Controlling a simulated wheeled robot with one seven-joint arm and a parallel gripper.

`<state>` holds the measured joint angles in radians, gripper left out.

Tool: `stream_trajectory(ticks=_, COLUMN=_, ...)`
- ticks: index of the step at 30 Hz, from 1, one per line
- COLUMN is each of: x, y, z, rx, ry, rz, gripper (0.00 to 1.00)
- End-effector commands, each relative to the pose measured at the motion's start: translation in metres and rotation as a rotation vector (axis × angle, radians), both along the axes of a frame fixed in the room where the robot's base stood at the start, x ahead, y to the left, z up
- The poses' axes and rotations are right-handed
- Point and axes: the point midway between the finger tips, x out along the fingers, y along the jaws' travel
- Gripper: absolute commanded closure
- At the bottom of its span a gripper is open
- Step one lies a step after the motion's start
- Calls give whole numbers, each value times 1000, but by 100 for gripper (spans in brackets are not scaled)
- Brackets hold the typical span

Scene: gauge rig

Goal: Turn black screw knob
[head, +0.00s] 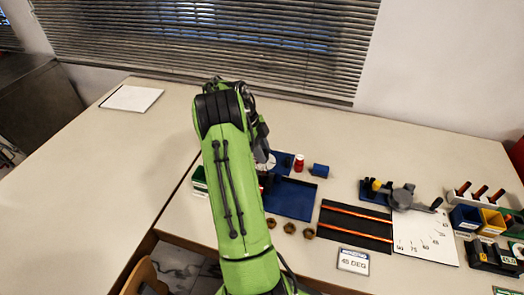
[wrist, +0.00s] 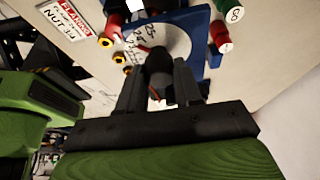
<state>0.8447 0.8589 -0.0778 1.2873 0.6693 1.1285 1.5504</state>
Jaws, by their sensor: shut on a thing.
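The black screw knob (wrist: 158,62) stands at the centre of a white dial (wrist: 172,38) with printed numbers, on a blue plate (wrist: 200,18) in the wrist view. My gripper (wrist: 158,78) is shut on the knob, one dark finger on each side of it. A thin red pointer shows by the knob on the dial. In the head view, a sliver of the white dial (head: 266,166) shows past my green arm. The blue base (head: 290,203) lies just right of the arm. The knob and fingertips are hidden there.
A red cylinder (head: 299,162) and a blue cylinder (head: 320,170) stand close to the dial. Brass nuts (head: 290,228) lie in front. A black tray (head: 352,232) with orange rods and a white scale board (head: 425,238) are to the right. The left tabletop (head: 100,175) is mostly clear.

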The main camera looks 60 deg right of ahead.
Motion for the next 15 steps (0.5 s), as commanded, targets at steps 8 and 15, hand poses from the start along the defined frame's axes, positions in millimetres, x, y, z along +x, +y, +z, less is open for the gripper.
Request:
stream_trajectory(ticks=8, x=0, y=-2, z=1, rx=-2, ry=0, rz=-171, gripper=96)
stream_trajectory(ticks=15, x=0, y=-2, z=1, rx=-1, ry=0, rz=-246, gripper=96)
